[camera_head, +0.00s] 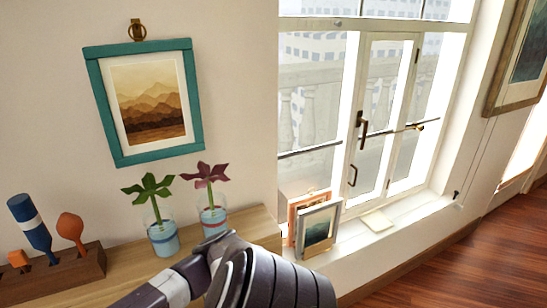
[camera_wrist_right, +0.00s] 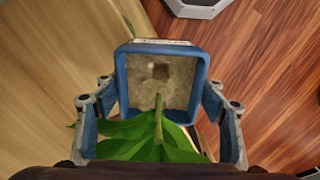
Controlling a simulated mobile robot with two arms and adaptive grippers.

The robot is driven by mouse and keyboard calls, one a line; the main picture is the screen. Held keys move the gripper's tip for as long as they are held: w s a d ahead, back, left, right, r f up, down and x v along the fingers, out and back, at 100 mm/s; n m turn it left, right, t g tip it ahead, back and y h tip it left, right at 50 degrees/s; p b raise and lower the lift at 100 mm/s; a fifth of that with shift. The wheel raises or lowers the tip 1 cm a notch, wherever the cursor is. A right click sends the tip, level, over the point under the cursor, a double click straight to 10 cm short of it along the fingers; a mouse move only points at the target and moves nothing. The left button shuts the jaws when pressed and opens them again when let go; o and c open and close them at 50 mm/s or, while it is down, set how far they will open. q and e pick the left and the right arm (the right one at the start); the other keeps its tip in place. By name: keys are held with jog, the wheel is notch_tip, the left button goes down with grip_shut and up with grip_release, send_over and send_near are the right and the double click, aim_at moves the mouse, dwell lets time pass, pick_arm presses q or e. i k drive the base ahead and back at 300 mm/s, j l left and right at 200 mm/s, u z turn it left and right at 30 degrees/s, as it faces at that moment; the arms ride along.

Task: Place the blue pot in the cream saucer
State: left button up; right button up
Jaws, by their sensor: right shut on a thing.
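The blue pot (camera_wrist_right: 202,75) is square, with brown soil inside and a green leafy plant (camera_wrist_right: 150,140). In the right wrist view my right gripper (camera_wrist_right: 160,100) is shut on it, one finger on each side. The pot is hidden in the head view, where a dark arm part of mine (camera_head: 270,277) fills the bottom middle. A flat cream square piece, seemingly the cream saucer (camera_head: 378,220), lies on the window sill, apart from my arm and to its upper right. My left gripper is not in view.
Two small framed pictures (camera_head: 316,228) lean on the sill just left of the saucer. Potted plants with green (camera_head: 163,238) and maroon (camera_head: 213,219) leaves stand on the wooden shelf (camera_head: 125,272). A tool block (camera_head: 62,280) is at the left. The sill right of the saucer is clear.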

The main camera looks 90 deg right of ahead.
aim_at(377, 221)
jog(key=k+u, duration=0.15)
jog(key=u, duration=2.95)
jog(key=j+u, duration=0.15)
jog(key=u, duration=0.3)
jog(key=j+u, duration=0.15)
jog(key=u, duration=0.3)
jog(key=i+j+u, duration=0.1)
jog(key=u, duration=0.35)
jog(key=j+u, duration=0.1)
jog(key=u, duration=0.4)
jog(key=i+u, duration=0.15)
jog(key=u, duration=0.3)
jog(key=i+j+u, duration=0.1)
jog(key=u, duration=0.35)
jog(key=i+u, duration=0.1)
jog(key=u, duration=0.35)
jog(key=i+j+u, duration=0.1)
jog(key=u, duration=0.3)
jog(key=i+j+u, duration=0.1)
jog(key=u, duration=0.3)
jog(key=i+u, duration=0.2)
jog(key=u, duration=0.2)
jog(key=i+u, duration=0.1)
jog(key=u, duration=0.3)
jog(key=i+j+u, duration=0.25)
jog(key=u, duration=0.2)
jog(key=i+j+u, duration=0.1)
jog(key=i+u, duration=0.8)
jog(key=i+j+u, duration=0.1)
jog(key=i, duration=0.2)
